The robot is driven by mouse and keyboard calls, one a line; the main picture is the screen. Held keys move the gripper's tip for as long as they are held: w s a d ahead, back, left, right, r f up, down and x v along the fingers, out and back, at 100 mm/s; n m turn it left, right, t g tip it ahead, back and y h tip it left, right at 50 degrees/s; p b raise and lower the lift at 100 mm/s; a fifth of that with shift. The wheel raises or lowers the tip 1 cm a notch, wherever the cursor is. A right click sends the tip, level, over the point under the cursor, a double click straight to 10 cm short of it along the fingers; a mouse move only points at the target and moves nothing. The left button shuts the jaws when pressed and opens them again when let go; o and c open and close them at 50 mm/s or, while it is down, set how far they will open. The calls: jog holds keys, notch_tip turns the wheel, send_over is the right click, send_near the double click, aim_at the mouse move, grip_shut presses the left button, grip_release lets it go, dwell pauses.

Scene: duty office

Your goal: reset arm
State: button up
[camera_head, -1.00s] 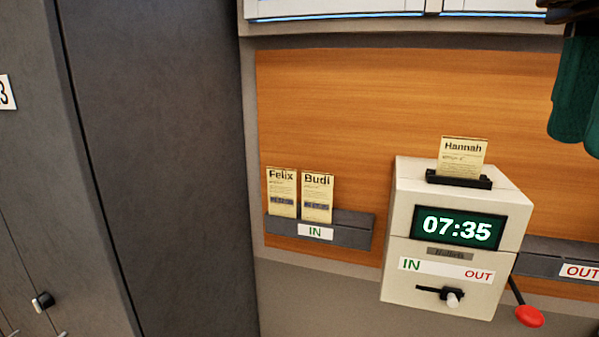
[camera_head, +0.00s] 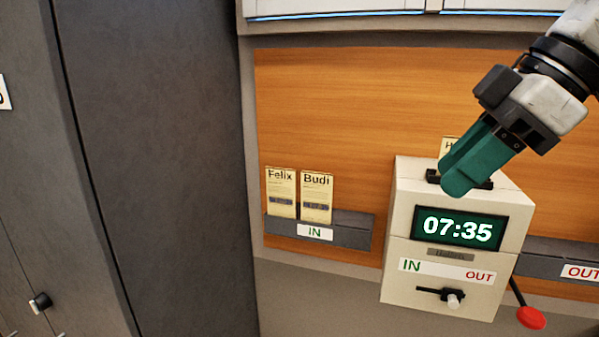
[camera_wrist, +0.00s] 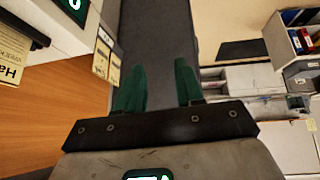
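My gripper (camera_head: 452,176) has two green fingers and hangs in front of the top of the white time clock (camera_head: 405,215) in the head view. The wrist view also shows my gripper (camera_wrist: 159,68) with its fingers apart and nothing between them. The Hannah card (camera_head: 448,144) stands in the clock's top slot, mostly hidden behind my fingers. That card also shows at the left edge of the wrist view (camera_wrist: 12,52). Whether the fingers touch the clock cannot be told.
The Felix card (camera_head: 281,192) and Budi card (camera_head: 317,197) stand in the IN rack (camera_head: 352,229) left of the clock. The OUT rack (camera_head: 545,266) is at right. A red-knobbed lever (camera_head: 531,317) sticks out beside the clock. A grey cabinet (camera_head: 165,150) stands at left.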

jog(key=w+a+f+m+t+y, duration=0.1)
jog(key=w+f+m+t+y, duration=0.3)
jog(key=f, duration=1.2)
jog(key=s+f+m+g+h, duration=0.1)
jog(key=s+f+m, duration=0.15)
jog(key=f, duration=0.65)
jog(key=s+f+m+h, duration=0.15)
jog(key=f+m, duration=0.25)
jog(key=f, duration=0.6)
jog(key=s+d+f+m+g+h, duration=0.2)
jog(key=s+d+f+m+h, duration=0.15)
jog(key=s+f, duration=0.95)
jog(key=s+d+f+g+h, duration=0.1)
jog(key=s+d+f+h, duration=0.1)
jog(key=s, duration=0.5)
jog(key=s+d+f+g+h, duration=0.2)
jog(key=s+d+f, duration=0.3)
jog(key=s, duration=0.2)
jog(key=shift+s+f+m, duration=0.3)
jog(key=shift+s+f, duration=0.05)
